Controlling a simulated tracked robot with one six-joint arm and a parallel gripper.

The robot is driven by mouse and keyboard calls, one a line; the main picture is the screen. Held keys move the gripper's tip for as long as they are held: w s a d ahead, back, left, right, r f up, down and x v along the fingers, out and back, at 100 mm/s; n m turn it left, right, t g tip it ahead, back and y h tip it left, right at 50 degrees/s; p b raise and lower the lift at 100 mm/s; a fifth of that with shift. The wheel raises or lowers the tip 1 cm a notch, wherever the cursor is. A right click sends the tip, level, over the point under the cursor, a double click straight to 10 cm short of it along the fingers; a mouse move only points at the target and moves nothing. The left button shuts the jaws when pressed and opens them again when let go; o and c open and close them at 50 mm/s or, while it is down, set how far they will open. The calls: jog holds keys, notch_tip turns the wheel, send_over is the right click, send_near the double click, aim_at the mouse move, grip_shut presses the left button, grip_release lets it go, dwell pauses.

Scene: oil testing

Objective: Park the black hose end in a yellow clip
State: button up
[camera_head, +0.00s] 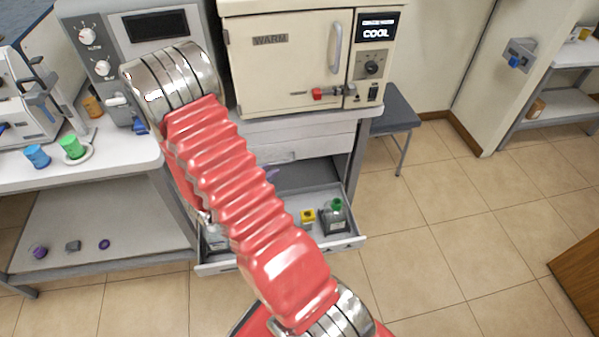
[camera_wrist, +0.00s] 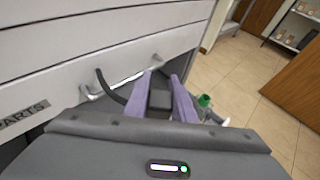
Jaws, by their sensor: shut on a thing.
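My gripper (camera_wrist: 166,92) has two purple fingers in the wrist view, shut on a dark block-like piece (camera_wrist: 160,98) that looks like the black hose end. A black hose (camera_wrist: 107,88) curves beside it on the left, close to the grey cabinet front; its join to the held piece is hidden. In the head view my red arm covers most of the gripper; only a bit of purple (camera_head: 271,174) shows above the open drawer. I cannot make out a yellow clip for certain. A small yellow piece with a dark centre (camera_head: 308,215) is in the drawer.
The open drawer (camera_head: 350,243) also holds a green-capped bottle (camera_head: 336,217), which shows right of my fingers in the wrist view (camera_wrist: 204,101). A silver drawer handle (camera_wrist: 128,78) is near the hose. The oven (camera_head: 290,65) stands above.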

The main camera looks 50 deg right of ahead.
jog(key=w+a+r+n+t+y, duration=0.1)
jog(key=w+a, duration=0.3)
jog(key=a, duration=0.6)
jog(key=w+a+r+n+t+y, duration=0.1)
jog(key=w+a+n+t, duration=0.3)
jog(key=a, duration=0.7)
jog(key=w+a+r+n+t+y, duration=0.1)
jog(key=w+a+r+n+t, duration=0.1)
jog(key=a, duration=0.8)
jog(key=shift+w+a+r+t, duration=0.35)
jog(key=shift+w+t, duration=0.15)
jog(key=shift+w, duration=0.45)
jog(key=shift+s, duration=0.15)
